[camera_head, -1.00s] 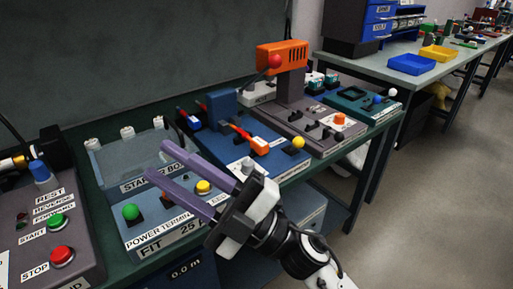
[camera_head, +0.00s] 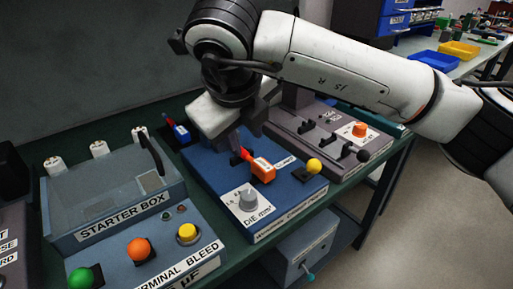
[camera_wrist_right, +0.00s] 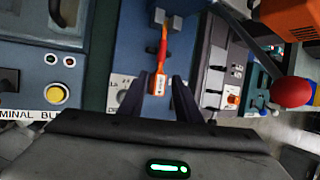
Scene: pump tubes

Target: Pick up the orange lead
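The orange lead (camera_head: 262,168) has an orange plug body with a thinner red-orange end. It lies on the blue die station (camera_head: 212,172). In the right wrist view the lead (camera_wrist_right: 158,82) shows between and beyond the two dark fingers of my right gripper (camera_wrist_right: 158,88). The fingers are apart and no contact with the lead shows. In the head view my right gripper (camera_head: 240,142) points down close behind the lead, its fingers partly hidden by the wrist. My left gripper is not in view.
A yellow knob (camera_head: 314,166) and a grey dial (camera_head: 248,200) stand near the lead. The starter box (camera_head: 110,200) is on the left. An orange head with a red ball (camera_wrist_right: 291,91) shows close by.

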